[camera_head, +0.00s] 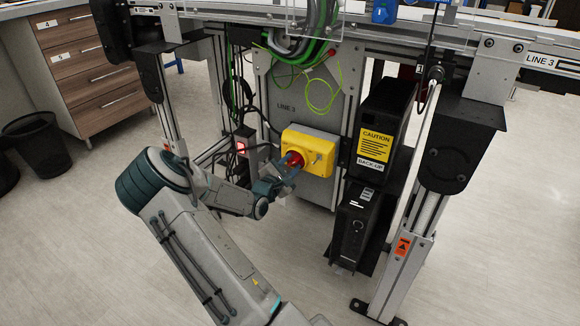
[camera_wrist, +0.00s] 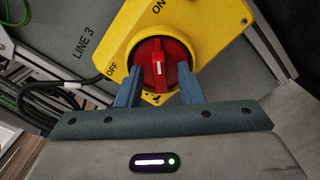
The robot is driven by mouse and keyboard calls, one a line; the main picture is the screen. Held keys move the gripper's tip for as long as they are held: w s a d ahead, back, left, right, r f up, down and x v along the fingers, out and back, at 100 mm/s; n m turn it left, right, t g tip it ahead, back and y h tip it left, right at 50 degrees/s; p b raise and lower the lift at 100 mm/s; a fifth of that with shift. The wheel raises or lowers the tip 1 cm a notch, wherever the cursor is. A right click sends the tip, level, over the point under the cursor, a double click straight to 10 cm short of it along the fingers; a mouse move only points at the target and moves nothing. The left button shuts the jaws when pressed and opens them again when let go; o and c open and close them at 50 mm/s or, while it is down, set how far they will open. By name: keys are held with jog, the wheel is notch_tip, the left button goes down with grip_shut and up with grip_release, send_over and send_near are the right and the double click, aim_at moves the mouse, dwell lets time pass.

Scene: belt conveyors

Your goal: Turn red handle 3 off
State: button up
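The red handle (camera_head: 296,157) is a rotary knob on a yellow switch box (camera_head: 321,148) on the grey LINE 3 panel. In the wrist view the red handle (camera_wrist: 159,62) has its grip bar near upright in the picture, with a white mark. ON is printed on the yellow box (camera_wrist: 208,20) above it and OFF to its lower left. My gripper (camera_head: 287,166) is in front of the handle. In the wrist view my gripper (camera_wrist: 159,87) has its fingers apart, one on each side of the handle's lower part. I cannot tell whether they touch it.
Green cables (camera_head: 314,45) hang above the box. Black backup units (camera_head: 383,130) stand to its right, and a conveyor leg (camera_head: 420,205) beyond. A small box with a red light (camera_head: 243,147) is on the left. Floor is clear at the lower right.

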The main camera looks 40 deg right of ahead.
grip_shut()
jog(key=shift+r+n+p, duration=0.1)
jog(key=shift+n+p, duration=0.2)
jog(key=shift+p, duration=0.1)
jog(key=n+p, duration=0.1)
jog(key=p, duration=0.1)
jog(key=shift+r+n+p, duration=0.15)
jog(key=shift+n+p, duration=0.15)
jog(key=n+p, duration=0.4)
jog(key=p, duration=0.1)
jog(key=shift+n+p, duration=0.3)
jog(key=shift+p, duration=0.05)
jog(key=n+p, duration=0.6)
jog(key=shift+s, duration=0.1)
jog(key=n+p, duration=0.1)
jog(key=n, duration=0.2)
jog(key=n+p, duration=0.1)
jog(key=n, duration=0.1)
jog(key=shift+f+p, duration=0.25)
jog(key=shift+p, duration=0.1)
